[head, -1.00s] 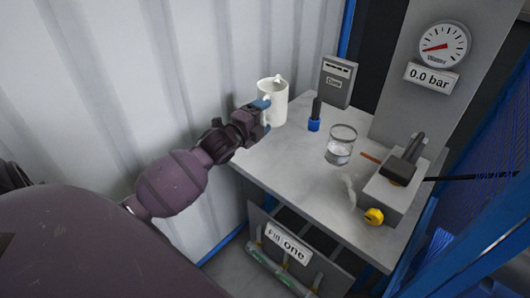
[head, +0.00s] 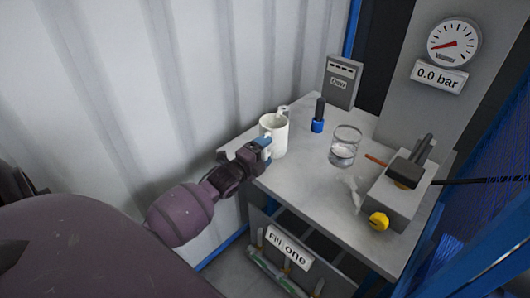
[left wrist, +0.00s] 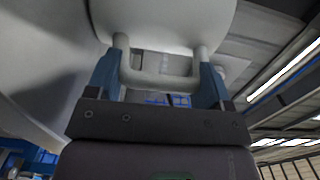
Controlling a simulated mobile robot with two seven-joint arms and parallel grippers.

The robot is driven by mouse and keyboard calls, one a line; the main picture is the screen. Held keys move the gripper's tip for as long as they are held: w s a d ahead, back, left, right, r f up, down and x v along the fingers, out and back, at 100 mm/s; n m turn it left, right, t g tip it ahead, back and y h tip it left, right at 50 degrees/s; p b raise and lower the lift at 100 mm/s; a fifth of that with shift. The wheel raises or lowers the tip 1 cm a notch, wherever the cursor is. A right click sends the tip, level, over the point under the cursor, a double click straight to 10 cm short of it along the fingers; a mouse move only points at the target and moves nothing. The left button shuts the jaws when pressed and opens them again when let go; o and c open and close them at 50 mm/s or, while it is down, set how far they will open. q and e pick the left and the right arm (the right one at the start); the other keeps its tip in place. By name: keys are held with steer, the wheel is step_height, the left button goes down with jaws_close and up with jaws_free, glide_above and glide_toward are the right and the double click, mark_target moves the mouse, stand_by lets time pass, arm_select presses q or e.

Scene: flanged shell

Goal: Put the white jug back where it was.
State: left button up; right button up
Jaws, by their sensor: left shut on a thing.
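The white jug (head: 275,132) is upright at the left back part of the grey table (head: 290,190) in the head view. My left gripper (head: 264,150) is shut on the jug's handle from the left front. The left wrist view shows the handle (left wrist: 160,80) between the two blue fingers, with the jug's body (left wrist: 165,22) above it. I cannot tell whether the jug's base touches the table. My right gripper is not in view.
A glass with clear liquid (head: 344,148), a blue-based black-handled tool (head: 318,117) and a grey box (head: 341,82) stand right of the jug. A pump with a yellow knob (head: 379,221) is at the right. The corrugated wall (head: 190,80) is close on the left.

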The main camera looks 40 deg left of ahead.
arm_select(q)
steer(key=shift+r, duration=0.1)
steer(key=o, duration=1.4)
steer(key=shift+f, duration=0.2)
steer(key=shift+c, duration=0.2)
steer(key=shift+r, duration=0.2)
steer(key=s, duration=1.2)
steer(key=s+d+f+n+g+y, duration=0.1)
steer(key=s+d+f+n+g, duration=0.6)
steer(key=s+d+f+n, duration=0.5)
steer(key=s+f+n+p, duration=0.1)
steer(key=s+n, duration=0.2)
steer(key=n, duration=0.2)
steer(key=shift+s+d+f+n, duration=0.15)
steer(key=shift+s+d+n, duration=0.15)
steer(key=shift+d, duration=0.1)
